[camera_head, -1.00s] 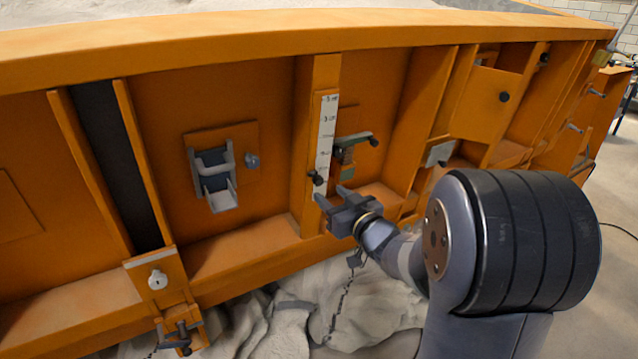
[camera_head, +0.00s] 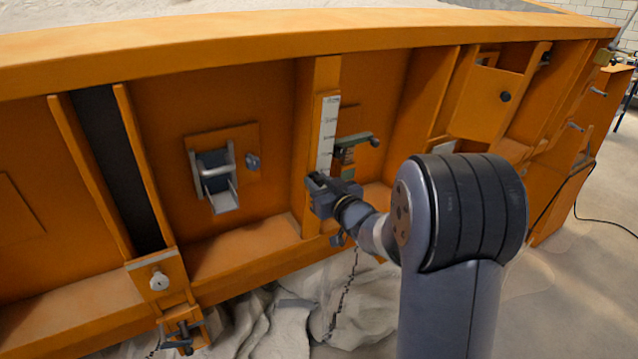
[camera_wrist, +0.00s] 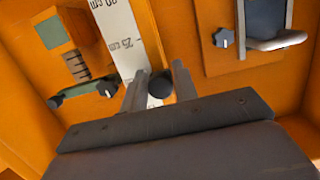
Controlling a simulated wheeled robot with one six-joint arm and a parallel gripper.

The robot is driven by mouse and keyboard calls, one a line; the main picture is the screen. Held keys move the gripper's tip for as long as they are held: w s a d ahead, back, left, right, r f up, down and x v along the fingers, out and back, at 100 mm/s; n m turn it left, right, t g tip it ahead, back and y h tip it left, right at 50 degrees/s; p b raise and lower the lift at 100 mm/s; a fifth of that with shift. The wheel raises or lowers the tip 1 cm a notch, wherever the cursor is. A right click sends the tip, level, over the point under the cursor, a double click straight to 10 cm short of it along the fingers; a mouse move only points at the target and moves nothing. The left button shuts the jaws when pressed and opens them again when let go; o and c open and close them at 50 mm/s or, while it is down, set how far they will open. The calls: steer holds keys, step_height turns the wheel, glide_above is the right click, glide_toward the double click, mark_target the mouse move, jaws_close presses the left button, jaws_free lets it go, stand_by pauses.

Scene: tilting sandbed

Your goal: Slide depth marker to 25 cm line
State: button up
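The depth marker is a round black knob (camera_wrist: 160,84) on the white scale strip (camera_wrist: 122,32), beside or just below the 25 cm mark in the wrist view. The strip also shows upright on an orange post in the head view (camera_head: 327,125). My gripper (camera_wrist: 161,80) has one finger on each side of the knob. Little or no gap shows between fingers and knob, so I cannot tell whether they press on it. In the head view my gripper (camera_head: 322,183) is at the strip's lower end and hides the knob.
A green-grey latch handle (camera_head: 357,140) juts out right of the strip. A grey metal bracket (camera_head: 215,180) with a small knob (camera_head: 253,161) is mounted to the left. Orange ribs divide the panel. Pale sand-coloured lumps (camera_head: 290,320) lie below.

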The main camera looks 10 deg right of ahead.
jaws_close()
steer(key=shift+f, duration=0.1)
steer(key=f+b, duration=0.2)
steer(key=f, duration=0.1)
steer(key=f+b, duration=0.1)
steer(key=b, duration=0.1)
steer(key=shift+w+a+f, duration=0.15)
steer(key=shift+w+f, duration=0.15)
steer(key=shift+w, duration=0.05)
steer(key=shift+o, duration=1.9)
jaws_free()
steer(key=shift+r, duration=0.1)
steer(key=shift+s, duration=0.1)
